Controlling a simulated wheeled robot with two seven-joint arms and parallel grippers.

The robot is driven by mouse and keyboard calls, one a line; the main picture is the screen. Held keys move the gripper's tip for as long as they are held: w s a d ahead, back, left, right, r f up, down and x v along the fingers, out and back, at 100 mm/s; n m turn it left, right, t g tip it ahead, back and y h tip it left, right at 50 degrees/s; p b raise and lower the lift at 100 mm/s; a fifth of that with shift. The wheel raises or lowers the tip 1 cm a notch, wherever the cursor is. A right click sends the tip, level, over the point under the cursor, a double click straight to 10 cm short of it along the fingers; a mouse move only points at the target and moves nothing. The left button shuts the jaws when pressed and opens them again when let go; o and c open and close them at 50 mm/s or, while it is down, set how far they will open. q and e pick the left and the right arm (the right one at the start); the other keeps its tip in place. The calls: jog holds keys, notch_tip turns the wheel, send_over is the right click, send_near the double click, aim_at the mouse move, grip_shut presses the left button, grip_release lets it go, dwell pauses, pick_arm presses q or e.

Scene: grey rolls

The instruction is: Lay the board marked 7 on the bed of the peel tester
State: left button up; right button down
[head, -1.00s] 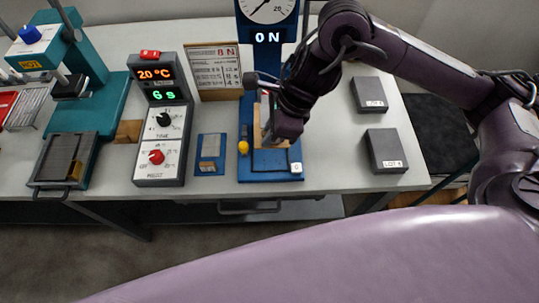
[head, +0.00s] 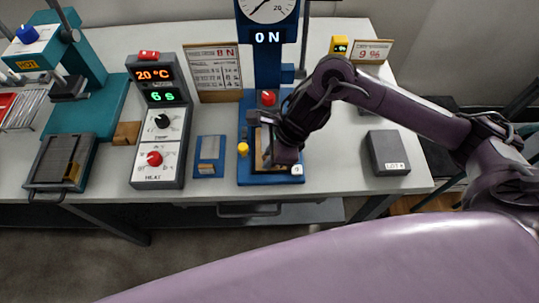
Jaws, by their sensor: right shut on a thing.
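The blue peel tester (head: 276,42) stands at the back middle of the table, its dial above a display reading 0 N. Its bed (head: 285,179) has a dark plate and a small white tag at the front right corner. My right gripper (head: 276,162) is low over the bed, pointing down, shut on a tan board (head: 261,150). The gripper and wrist hide most of the board; no 7 is readable, and I cannot tell whether it touches the bed. My left gripper is out of view.
A red knob (head: 268,98) and a yellow knob (head: 243,149) sit close to the gripper. A small blue holder (head: 209,156) and a heat controller (head: 158,130) stand to the left. A grey LOT box (head: 387,153) lies to the right; table between is clear.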

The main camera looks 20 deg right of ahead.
jog(key=c, duration=1.5)
grip_release()
jog(key=shift+o, duration=0.2)
jog(key=p+v, duration=0.1)
jog(key=v, duration=1.1)
jog(key=shift+s, duration=0.1)
